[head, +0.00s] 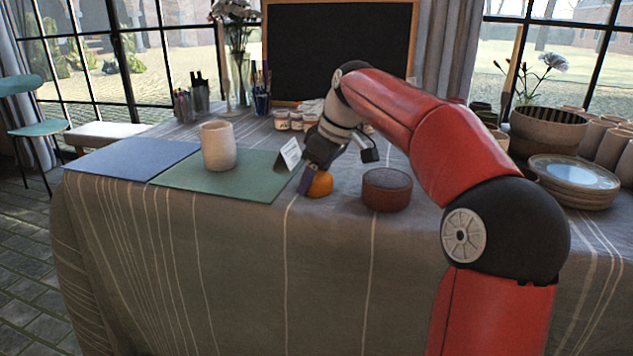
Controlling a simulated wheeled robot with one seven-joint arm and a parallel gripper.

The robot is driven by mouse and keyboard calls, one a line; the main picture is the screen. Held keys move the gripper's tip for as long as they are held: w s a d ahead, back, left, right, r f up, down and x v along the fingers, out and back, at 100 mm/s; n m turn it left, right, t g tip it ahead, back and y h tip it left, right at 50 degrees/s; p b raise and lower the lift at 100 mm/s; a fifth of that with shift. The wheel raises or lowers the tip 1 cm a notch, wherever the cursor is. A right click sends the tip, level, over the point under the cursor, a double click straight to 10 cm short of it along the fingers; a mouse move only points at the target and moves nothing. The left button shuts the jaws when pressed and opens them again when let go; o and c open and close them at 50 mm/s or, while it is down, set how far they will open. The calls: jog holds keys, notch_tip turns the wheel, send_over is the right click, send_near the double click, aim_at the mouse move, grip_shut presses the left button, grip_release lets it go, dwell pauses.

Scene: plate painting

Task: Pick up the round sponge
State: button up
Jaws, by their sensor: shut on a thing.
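The round sponge (321,185) is orange and sits at the front of the table, low by the cloth. My gripper (308,181) reaches down to it from behind and above, and its jaws are shut on the sponge. One dark finger shows along the sponge's left side; the other finger is hidden. I cannot tell whether the sponge still touches the cloth.
A reddish-brown round pot (387,190) stands close to the right. A green mat (225,182) with a pale cup (218,146) and a blue mat (130,157) lie left. Paint jars (297,121) stand behind. Plates (574,180) are stacked right.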

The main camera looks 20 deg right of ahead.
notch_tip(320, 180, up, 20)
jog(key=p, duration=0.8)
